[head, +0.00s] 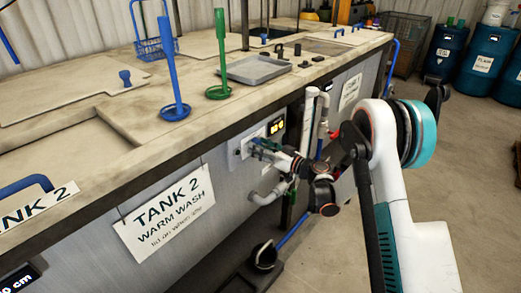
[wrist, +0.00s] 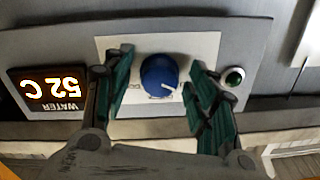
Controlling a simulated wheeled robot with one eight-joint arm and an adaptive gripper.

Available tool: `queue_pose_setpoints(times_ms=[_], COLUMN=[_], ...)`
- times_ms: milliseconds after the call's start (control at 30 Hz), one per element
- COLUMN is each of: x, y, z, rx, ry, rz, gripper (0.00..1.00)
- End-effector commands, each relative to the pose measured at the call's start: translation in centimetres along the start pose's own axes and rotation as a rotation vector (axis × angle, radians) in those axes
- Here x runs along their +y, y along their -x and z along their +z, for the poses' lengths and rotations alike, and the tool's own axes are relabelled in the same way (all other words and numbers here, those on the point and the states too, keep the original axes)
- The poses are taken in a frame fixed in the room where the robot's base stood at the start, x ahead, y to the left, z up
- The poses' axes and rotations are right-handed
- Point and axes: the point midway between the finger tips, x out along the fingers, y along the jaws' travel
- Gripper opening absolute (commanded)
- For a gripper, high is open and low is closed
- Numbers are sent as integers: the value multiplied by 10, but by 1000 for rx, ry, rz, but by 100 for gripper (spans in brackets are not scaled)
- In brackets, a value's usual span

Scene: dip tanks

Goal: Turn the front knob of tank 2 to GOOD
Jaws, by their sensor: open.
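The blue round knob (wrist: 160,75) sits on a white plate (wrist: 115,44) on the tank front. Its white pointer mark points to the lower right in the upside-down wrist view. Small labels on the plate are too small to read. My gripper (wrist: 161,62) is open, with one green-padded finger on each side of the knob and a gap visible to both. In the head view my gripper (head: 262,150) is at the front panel of tank 2 and largely hides the knob. The tank 2 sign (head: 165,215) reads WARM WASH.
A lit display (wrist: 49,88) reads 52 C, WATER, beside the plate; it also shows in the head view (head: 276,126). A green button or lamp (wrist: 235,76) is on the other side. White pipes (head: 308,125) run close to my arm.

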Motion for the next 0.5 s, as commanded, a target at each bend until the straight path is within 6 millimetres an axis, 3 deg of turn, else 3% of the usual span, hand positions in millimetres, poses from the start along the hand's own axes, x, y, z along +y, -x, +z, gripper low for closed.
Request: queue_pose_setpoints(times_ms=[233, 433, 500], x=[0, 0, 0], y=[-1, 0, 0], z=[0, 0, 0], rx=[0, 0, 0], ry=[0, 0, 0], rz=[0, 0, 0], gripper=[53, 8, 8])
